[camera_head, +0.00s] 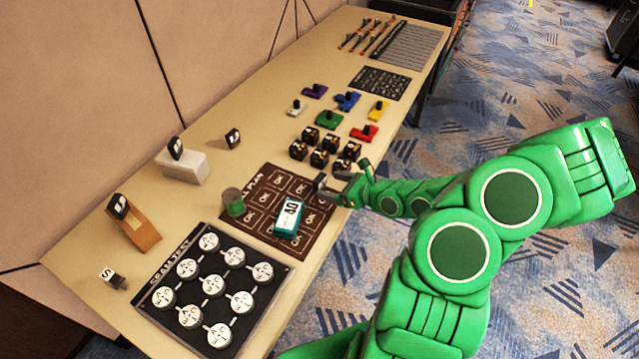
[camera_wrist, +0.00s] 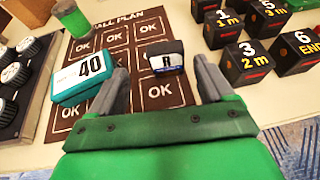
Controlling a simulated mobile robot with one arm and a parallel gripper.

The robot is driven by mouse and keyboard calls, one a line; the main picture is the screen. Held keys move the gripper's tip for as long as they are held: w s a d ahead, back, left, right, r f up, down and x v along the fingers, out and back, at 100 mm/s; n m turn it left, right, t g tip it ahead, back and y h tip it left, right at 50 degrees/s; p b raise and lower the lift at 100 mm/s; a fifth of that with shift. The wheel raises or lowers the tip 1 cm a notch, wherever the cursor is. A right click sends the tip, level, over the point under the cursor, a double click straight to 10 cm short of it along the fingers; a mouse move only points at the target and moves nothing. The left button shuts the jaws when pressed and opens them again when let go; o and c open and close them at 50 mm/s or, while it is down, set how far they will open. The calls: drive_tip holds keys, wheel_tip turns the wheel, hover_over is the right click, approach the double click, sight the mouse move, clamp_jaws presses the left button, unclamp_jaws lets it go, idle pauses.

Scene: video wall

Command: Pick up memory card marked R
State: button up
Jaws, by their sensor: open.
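The memory card marked R (camera_wrist: 167,61) is dark with a white and blue label. In the wrist view it stands on the brown plan board (camera_wrist: 159,93), between and just beyond my fingertips. My gripper (camera_wrist: 161,73) is open, with one finger on each side of the card and visible room beside it. In the head view my gripper (camera_head: 334,188) is low over the right edge of the board. The card is hard to make out there beside the fingers.
A teal block marked 40 (camera_wrist: 80,80) sits close left of my gripper. Black numbered cubes (camera_wrist: 245,62) stand close on the right. A green cylinder (camera_head: 233,202) stands on the board's left side. A black board with round white discs (camera_head: 214,285) lies nearer.

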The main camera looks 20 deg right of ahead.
sight(323, 182)
drive_tip(key=shift+x, duration=1.35)
drive_tip(key=shift+w+a+f, duration=0.25)
drive_tip(key=shift+w+f, duration=0.05)
drive_tip(key=shift+w, duration=0.35)
drive_tip(key=shift+w+a+f, duration=0.25)
drive_tip(key=shift+w, duration=0.35)
drive_tip(key=shift+x, duration=1.1)
drive_tip(key=c, duration=1)
drive_tip(key=shift+c, duration=0.2)
